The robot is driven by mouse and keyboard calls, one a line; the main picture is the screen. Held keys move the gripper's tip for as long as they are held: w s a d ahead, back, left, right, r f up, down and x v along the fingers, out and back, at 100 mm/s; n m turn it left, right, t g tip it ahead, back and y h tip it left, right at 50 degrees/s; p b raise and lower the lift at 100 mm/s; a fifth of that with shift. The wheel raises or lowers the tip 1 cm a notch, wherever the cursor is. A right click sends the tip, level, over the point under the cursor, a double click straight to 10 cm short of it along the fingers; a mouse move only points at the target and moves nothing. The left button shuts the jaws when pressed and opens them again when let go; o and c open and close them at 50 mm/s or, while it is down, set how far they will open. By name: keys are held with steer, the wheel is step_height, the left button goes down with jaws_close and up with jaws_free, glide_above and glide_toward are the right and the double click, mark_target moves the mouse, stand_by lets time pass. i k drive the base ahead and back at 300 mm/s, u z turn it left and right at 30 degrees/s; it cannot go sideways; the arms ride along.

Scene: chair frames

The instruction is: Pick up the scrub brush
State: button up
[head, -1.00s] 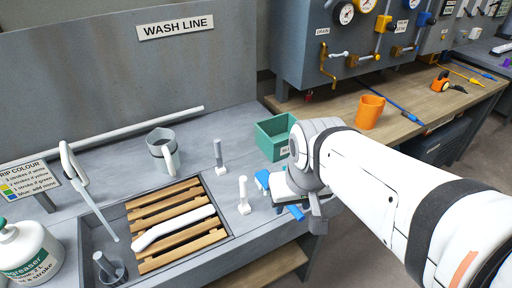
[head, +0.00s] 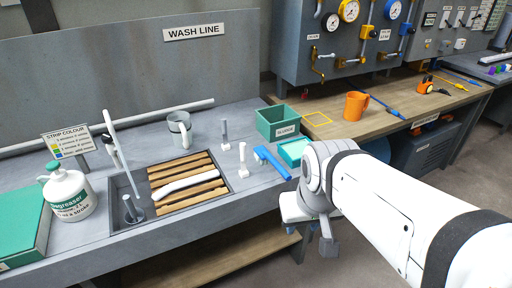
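A white, long, slightly bent handled thing (head: 187,183) lies on the wooden slats over the sink. A blue bar-shaped thing (head: 272,163) lies slanted on the bench near its front edge, beside a shallow teal tray (head: 294,150). No bristles show on either, so I cannot tell which is the scrub brush. My gripper (head: 311,222) is right of and in front of the blue thing, around the bench's front edge and apart from it in the picture.
A green bin (head: 277,122) stands behind the tray. Two white-and-grey upright posts (head: 242,160) (head: 225,132) and a grey jug (head: 180,130) stand near the slats. A degreaser bottle (head: 68,193) is at left. An orange mug (head: 356,105) stands on the wooden bench.

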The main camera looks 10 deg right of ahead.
mark_target(261, 153)
steer(key=u, duration=0.35)
steer(key=k, duration=0.25)
steer(key=z, duration=0.95)
steer(key=i, duration=1.6)
steer(key=u, duration=0.65)
